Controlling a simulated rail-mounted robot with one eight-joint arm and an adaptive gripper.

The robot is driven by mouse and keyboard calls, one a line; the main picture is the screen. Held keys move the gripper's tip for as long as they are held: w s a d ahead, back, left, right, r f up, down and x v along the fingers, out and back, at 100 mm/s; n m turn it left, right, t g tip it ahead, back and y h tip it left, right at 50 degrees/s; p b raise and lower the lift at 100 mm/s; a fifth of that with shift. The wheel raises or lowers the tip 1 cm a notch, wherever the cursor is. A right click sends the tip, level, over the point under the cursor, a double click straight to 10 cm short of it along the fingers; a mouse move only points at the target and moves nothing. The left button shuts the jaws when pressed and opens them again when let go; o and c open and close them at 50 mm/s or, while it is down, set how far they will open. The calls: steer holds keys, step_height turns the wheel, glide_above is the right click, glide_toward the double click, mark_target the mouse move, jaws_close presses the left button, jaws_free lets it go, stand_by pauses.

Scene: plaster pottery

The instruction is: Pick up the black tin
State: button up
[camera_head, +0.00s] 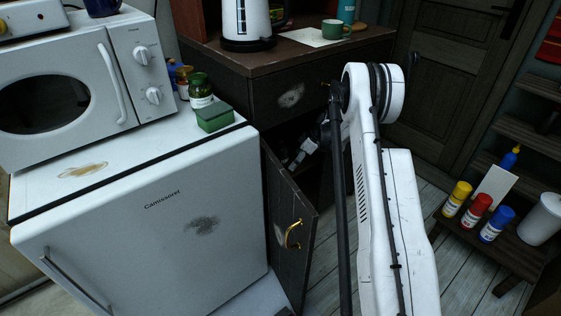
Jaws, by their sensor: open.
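I cannot make out a black tin in this view; the inside of the dark cabinet is in deep shadow. My gripper (293,162) is small and partly hidden at the cabinet's opening, left of my white arm, behind the top of the open door. It is open, and I see nothing held in it. The cabinet door (288,240) with a brass handle stands swung open toward the viewer.
A kettle (246,22) and green mug (332,29) stand on the cabinet. Paint bottles (477,210) sit right.

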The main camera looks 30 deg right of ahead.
mark_target(281, 157)
steer(key=w+a+b, duration=0.1)
steer(key=w+a, duration=0.3)
steer(key=a, duration=0.1)
steer(key=shift+w+f+b, duration=0.1)
steer(key=shift+w+b, duration=0.2)
steer(key=shift+b, duration=0.1)
steer(key=shift+w+f+b, duration=0.1)
steer(key=shift+f+b, duration=0.2)
steer(key=shift+f, duration=0.2)
steer(key=shift+r, duration=0.1)
steer(key=c, duration=1.3)
steer(key=shift+c, duration=0.2)
